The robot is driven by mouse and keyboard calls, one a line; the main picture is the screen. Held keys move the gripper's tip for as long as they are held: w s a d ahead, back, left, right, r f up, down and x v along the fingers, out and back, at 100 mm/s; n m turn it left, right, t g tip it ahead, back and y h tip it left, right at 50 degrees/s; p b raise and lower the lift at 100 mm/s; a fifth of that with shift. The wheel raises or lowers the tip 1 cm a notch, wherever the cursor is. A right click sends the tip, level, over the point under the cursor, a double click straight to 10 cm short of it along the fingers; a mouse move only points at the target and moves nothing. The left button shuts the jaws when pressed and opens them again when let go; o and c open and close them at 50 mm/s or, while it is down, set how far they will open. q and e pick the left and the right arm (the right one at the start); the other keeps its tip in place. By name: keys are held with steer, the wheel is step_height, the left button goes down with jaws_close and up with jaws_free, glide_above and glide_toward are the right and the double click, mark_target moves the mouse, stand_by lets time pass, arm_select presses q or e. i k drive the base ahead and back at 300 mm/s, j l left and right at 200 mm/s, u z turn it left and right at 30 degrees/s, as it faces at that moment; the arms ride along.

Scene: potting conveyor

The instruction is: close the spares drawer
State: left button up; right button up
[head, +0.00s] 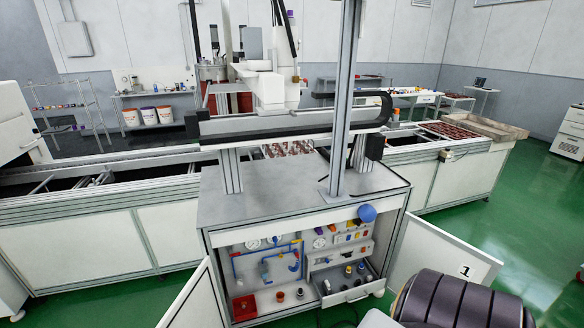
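The spares drawer (366,290) is a grey drawer low on the right inside the open cabinet (283,213) below the machine. It stands pulled out, and several small dark and silver parts lie in it. Its front with a handle faces me. I see neither of my grippers in the head view, so nothing of mine is seen touching the drawer.
The cabinet's left door (197,302) and right door (440,255), labelled 1, are swung open. A dark ribbed object (460,302) fills the lower right foreground. Green floor shows at right.

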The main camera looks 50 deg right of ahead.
mark_target(344, 287)
steer(key=z, duration=2.2)
